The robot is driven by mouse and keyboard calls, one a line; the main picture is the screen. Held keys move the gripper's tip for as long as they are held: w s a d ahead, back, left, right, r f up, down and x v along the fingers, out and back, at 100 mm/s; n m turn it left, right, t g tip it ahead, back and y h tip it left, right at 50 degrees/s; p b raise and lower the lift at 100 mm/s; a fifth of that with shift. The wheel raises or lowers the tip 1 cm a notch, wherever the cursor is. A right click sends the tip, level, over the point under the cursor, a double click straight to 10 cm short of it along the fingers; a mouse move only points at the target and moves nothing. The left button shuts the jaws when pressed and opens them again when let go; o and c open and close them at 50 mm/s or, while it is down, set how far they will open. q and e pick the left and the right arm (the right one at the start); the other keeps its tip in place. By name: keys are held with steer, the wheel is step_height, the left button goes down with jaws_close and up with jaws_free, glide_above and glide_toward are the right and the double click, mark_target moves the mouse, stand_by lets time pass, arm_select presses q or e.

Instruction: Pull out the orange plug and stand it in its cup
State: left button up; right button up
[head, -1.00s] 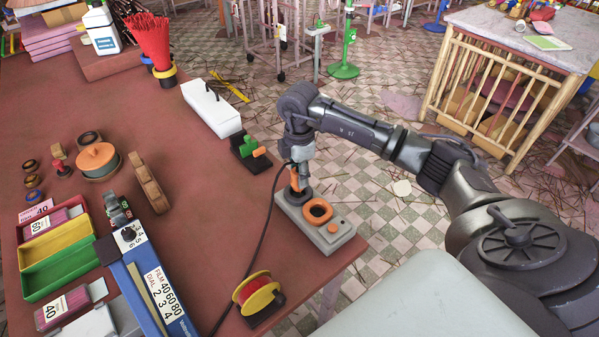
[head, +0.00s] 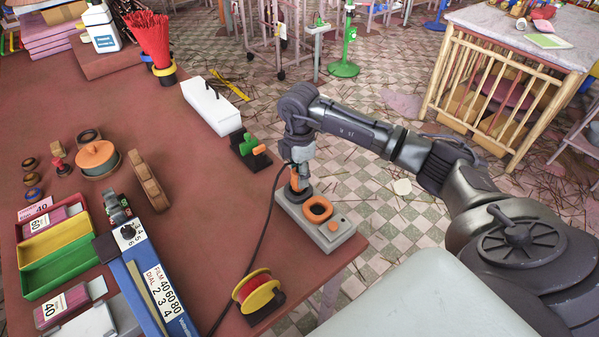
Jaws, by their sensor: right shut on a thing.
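My right gripper (head: 297,180) points down over the grey box (head: 335,238) at the front right of the table. It is shut on the orange plug (head: 294,183), which is small here and partly hidden by the gripper. The plug is upright over the dark round socket at the box's far left end; I cannot tell how deep it sits. An orange ring-shaped cup (head: 318,209) stands beside it on the same box and looks empty. A dark cord (head: 262,227) runs from near the gripper across the table. My left gripper is not in view.
A yellow and red spool (head: 258,292) stands left of the box, near the front. A green and orange fitting (head: 250,148) on a dark base and a white box (head: 212,107) lie farther back along the edge. The table between them is mostly clear.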

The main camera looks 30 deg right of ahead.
steer(key=shift+f+b, duration=0.55)
steer(key=shift+f, duration=0.45)
steer(key=o, duration=1.2)
steer(key=shift+o, duration=0.2)
steer(key=shift+r, duration=0.25)
step_height(320, 180, up, 12)
steer(key=shift+f, duration=0.2)
